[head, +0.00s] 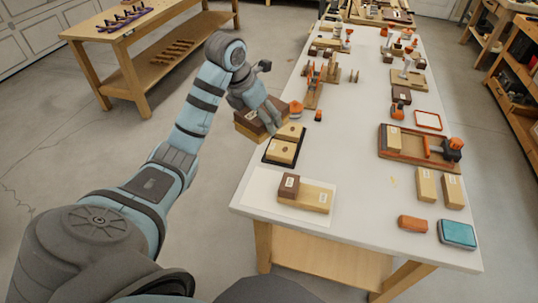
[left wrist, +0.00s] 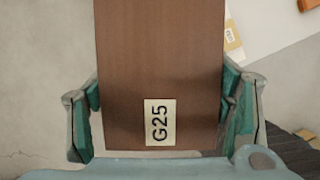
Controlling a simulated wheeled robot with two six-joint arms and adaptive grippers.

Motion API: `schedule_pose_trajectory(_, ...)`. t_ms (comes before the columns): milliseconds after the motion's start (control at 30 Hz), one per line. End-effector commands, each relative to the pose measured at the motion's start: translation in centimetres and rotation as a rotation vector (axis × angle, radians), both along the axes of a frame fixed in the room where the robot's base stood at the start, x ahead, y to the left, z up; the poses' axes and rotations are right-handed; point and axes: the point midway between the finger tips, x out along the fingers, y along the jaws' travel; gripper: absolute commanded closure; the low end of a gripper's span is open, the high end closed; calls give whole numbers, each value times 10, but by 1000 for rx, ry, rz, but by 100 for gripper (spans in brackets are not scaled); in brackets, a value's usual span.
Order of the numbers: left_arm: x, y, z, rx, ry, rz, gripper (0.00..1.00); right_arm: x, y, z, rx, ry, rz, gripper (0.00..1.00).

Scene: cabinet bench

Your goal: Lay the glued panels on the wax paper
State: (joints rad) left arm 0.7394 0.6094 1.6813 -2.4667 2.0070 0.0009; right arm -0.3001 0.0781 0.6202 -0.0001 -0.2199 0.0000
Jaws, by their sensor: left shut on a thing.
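My left gripper (head: 262,118) is shut on a glued panel (head: 246,127), brown and tan, held in the air by the table's left edge. In the left wrist view the held panel (left wrist: 160,70) shows a dark brown face with a G25 label, between the two fingers of the left gripper (left wrist: 162,115). The wax paper (head: 262,187) is a white sheet at the table's near left corner. Another glued panel (head: 315,198), dark brown and tan, lies on it. My right gripper is not in view.
A black tray (head: 268,157) with two tan blocks lies just behind the wax paper. A wooden fixture (head: 400,151), two tan blocks, an orange block (head: 412,223) and a teal box (head: 457,234) are at the right. The table's near middle is clear.

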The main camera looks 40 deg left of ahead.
Motion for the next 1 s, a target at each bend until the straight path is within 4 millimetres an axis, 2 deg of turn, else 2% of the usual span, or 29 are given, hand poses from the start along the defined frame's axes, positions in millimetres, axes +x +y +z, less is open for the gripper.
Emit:
schedule_pose_trajectory(33,-2,0,13,0,-2,17,61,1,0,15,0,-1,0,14)
schedule_pose_trajectory(133,-3,0,-3,-1,-2,36,61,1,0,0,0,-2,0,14)
schedule_pose_trajectory(467,-3,-1,-119,-1,-2,34,61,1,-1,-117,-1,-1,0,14)
schedule_pose_trajectory(833,-3,-2,-185,-2,1,34,61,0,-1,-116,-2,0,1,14)
schedule_pose_trajectory(1000,-3,-2,-191,-2,-3,33,61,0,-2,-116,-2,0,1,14)
